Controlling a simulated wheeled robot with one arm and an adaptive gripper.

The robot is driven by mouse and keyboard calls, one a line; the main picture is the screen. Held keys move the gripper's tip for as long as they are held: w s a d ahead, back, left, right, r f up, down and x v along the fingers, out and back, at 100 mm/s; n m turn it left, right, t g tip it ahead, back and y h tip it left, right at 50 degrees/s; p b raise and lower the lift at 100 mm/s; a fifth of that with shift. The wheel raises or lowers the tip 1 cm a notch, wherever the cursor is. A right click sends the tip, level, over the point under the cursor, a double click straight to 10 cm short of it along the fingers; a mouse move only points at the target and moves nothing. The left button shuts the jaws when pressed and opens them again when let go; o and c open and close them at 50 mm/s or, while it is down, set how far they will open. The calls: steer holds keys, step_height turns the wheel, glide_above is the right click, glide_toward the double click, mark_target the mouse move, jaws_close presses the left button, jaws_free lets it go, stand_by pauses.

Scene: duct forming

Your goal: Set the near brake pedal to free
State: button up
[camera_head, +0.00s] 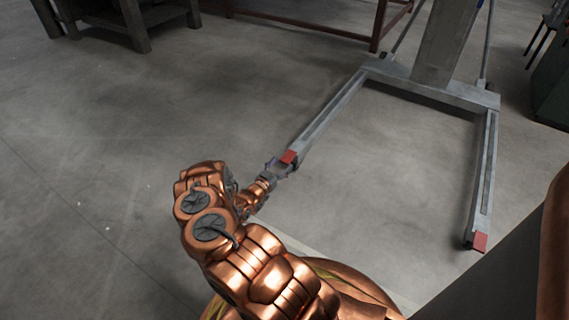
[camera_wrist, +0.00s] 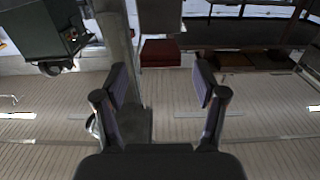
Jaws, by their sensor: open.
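A grey wheeled lift frame (camera_head: 340,108) stands on the floor, with two long legs pointing toward me. A red brake pedal (camera_head: 289,157) is at the end of the left leg. A second red pedal (camera_head: 480,241) is at the end of the right leg, lower in the picture. My gripper (camera_head: 279,166) is at the left leg's red pedal, its fingers close beside it; contact cannot be told. In the wrist view my gripper (camera_wrist: 160,82) is open, its two fingers apart with nothing held between them. A dark red block shows beyond the fingers there; I cannot tell if it is a pedal.
A grey mast (camera_head: 446,45) rises from the frame's crossbar. A dark table (camera_head: 120,18) stands at the back left and a reddish frame (camera_head: 383,22) at the back. A dark green cabinet (camera_head: 552,85) is at the right edge. The floor between the legs is clear.

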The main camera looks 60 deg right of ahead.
mark_target(283, 162)
steer(key=shift+w+d+b, duration=0.1)
steer(key=shift+d+b, duration=0.35)
steer(key=shift+d, duration=1.35)
steer(key=shift+c, duration=0.3)
